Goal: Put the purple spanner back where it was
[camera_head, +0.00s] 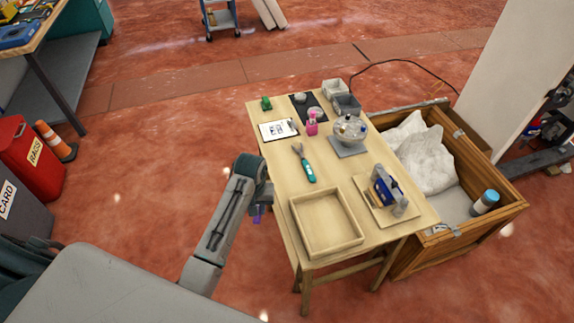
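My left arm comes in from the lower left, and its gripper (259,208) points down beside the table's left edge, over the floor. A small purple piece, which looks like part of the purple spanner (257,217), shows at the fingertips, so the gripper appears shut on it. Most of the spanner is hidden or too small to make out. The wooden table (272,172) stands just right of the gripper. My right gripper is not in view.
A wooden crate (480,228) stands right of the table.

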